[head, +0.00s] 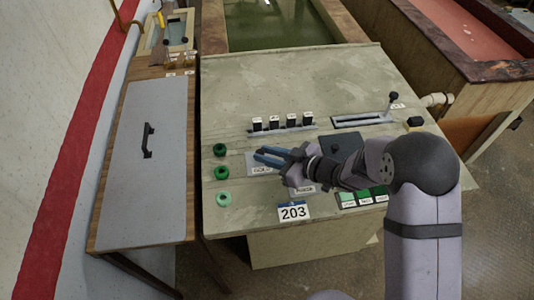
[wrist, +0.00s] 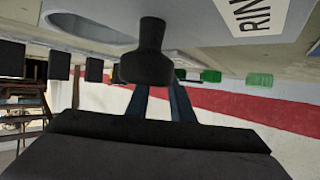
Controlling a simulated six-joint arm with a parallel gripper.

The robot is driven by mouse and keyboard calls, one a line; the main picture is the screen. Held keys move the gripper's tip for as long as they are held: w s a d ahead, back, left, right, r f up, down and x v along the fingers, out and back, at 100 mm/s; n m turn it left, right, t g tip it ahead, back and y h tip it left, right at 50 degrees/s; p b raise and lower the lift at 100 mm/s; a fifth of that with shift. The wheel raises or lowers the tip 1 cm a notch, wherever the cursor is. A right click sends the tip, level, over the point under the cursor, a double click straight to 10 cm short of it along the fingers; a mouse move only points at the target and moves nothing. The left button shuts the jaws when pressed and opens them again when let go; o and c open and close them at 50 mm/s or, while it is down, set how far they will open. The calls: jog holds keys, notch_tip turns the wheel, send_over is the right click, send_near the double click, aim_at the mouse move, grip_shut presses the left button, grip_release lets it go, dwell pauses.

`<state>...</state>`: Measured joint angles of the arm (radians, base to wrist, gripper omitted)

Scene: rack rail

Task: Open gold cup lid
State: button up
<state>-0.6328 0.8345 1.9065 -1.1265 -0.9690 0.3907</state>
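I cannot make out a gold cup or its lid in either view. My gripper (head: 262,155) is low over the left-middle of the grey-green control panel (head: 285,80), its two blue fingers pointing left with a gap between them. In the wrist view, the fingers (wrist: 160,100) show below a black knob (wrist: 148,62) that hangs from the panel in this upturned picture. Nothing shows held between the fingers. Whether they touch the knob is unclear. My arm hides part of the panel's right middle.
Black switches (head: 284,122) stand in a row behind my gripper. Green rings (head: 221,173) line the left edge. A 203 sign (head: 293,211) is at the front. A grey board with a handle (head: 148,138) lies left.

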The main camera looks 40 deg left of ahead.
grip_shut()
jog(key=shift+s+d, duration=2.7)
jog(key=shift+d, duration=0.05)
jog(key=o, duration=0.7)
grip_release()
jog(key=shift+o, duration=0.2)
jog(key=shift+d, duration=0.1)
jog(key=shift+b+v, duration=0.9)
jog(key=shift+v, duration=2.65)
